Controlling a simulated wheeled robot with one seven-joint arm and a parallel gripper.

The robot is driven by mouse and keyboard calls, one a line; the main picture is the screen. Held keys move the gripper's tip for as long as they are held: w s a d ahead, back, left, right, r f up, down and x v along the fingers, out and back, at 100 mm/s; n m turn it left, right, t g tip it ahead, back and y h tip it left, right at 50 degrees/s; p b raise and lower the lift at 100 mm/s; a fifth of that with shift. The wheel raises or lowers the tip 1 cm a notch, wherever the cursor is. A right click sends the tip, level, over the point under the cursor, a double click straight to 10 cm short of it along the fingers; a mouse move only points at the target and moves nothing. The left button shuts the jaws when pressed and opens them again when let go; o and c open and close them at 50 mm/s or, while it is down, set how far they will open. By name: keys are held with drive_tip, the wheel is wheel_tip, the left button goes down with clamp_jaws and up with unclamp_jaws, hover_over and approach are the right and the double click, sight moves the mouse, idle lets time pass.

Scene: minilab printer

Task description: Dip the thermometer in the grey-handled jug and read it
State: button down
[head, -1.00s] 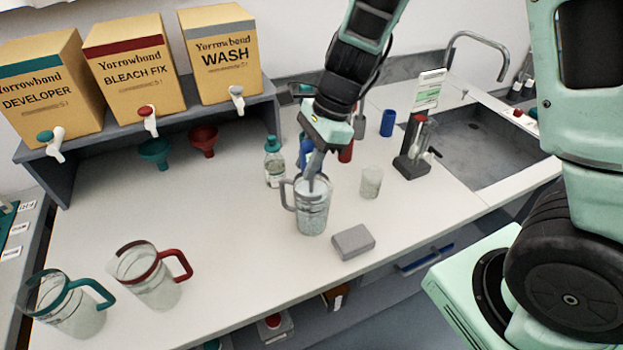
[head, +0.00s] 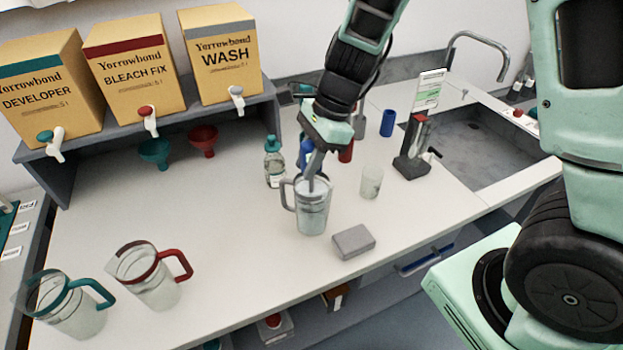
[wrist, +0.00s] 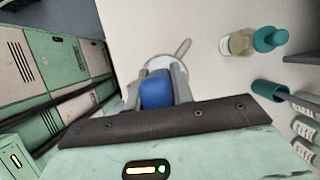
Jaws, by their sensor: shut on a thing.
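The grey-handled jug (head: 312,213) stands upright on the counter, clear-walled with a grey rim and handle. My gripper (head: 314,172) points down at the jug's mouth. In the wrist view my gripper (wrist: 158,80) is shut on a blue piece (wrist: 157,92), which I take to be the thermometer's head. The jug's pale rim and grey handle (wrist: 182,49) show behind it.
A grey block (head: 353,242) lies right of the jug, and a clear beaker (head: 371,182) stands behind it. A teal-capped bottle (head: 274,163) is close on the left. Red-handled (head: 150,275) and teal-handled jugs (head: 72,308) stand at front left. A sink (head: 470,140) is at right.

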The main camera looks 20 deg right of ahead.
drive_tip(key=shift+r, duration=0.15)
wheel_tip(320, 180, up, 16)
drive_tip(key=p, duration=1.6)
drive_tip(key=shift+r, duration=0.25)
